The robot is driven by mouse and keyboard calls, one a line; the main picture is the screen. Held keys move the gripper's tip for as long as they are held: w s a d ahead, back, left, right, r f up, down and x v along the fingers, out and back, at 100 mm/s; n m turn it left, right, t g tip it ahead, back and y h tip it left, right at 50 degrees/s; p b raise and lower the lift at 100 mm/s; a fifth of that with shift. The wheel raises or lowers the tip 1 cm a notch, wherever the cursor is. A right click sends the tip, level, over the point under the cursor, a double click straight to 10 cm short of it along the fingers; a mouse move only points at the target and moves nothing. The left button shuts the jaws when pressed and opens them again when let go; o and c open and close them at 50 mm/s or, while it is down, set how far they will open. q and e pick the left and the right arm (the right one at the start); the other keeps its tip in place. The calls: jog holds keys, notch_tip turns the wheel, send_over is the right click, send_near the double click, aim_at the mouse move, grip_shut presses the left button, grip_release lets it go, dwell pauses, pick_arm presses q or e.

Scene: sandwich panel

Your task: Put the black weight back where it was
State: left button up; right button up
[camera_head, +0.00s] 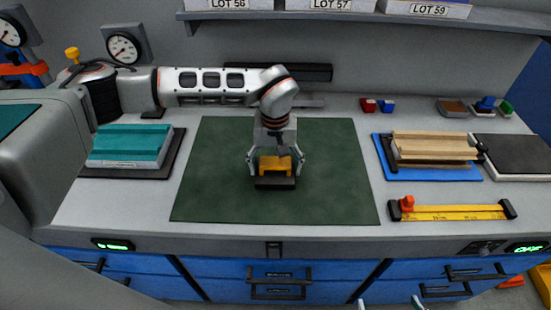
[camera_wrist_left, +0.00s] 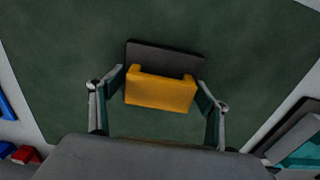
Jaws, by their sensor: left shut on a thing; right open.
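The black weight (camera_head: 275,184) is a dark block with a yellow grip (camera_head: 275,165) on it, over the middle of the green mat (camera_head: 215,190). My left gripper (camera_head: 277,168) points down from above and is shut on the weight, with one finger on each side of the yellow grip. The left wrist view shows the dark block (camera_wrist_left: 165,54) and the yellow grip (camera_wrist_left: 160,94) between the fingers. I cannot tell whether its underside touches the mat. Only the fingertips of my right gripper (camera_head: 390,304) show, open and empty, at the bottom edge of the head view.
A teal ribbed panel (camera_head: 130,144) lies on a dark pad at left. At right, a wooden stack (camera_head: 435,147) lies on a blue board, with a dark plate (camera_head: 515,153) beside it. A yellow ruler (camera_head: 455,212) lies in front. Small red and blue blocks (camera_head: 387,106) stand behind.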

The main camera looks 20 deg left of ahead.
pick_arm(q)
jog(key=shift+d, duration=0.1)
jog(key=shift+f, duration=0.15)
jog(key=o, duration=2.1)
jog(key=shift+f, duration=0.1)
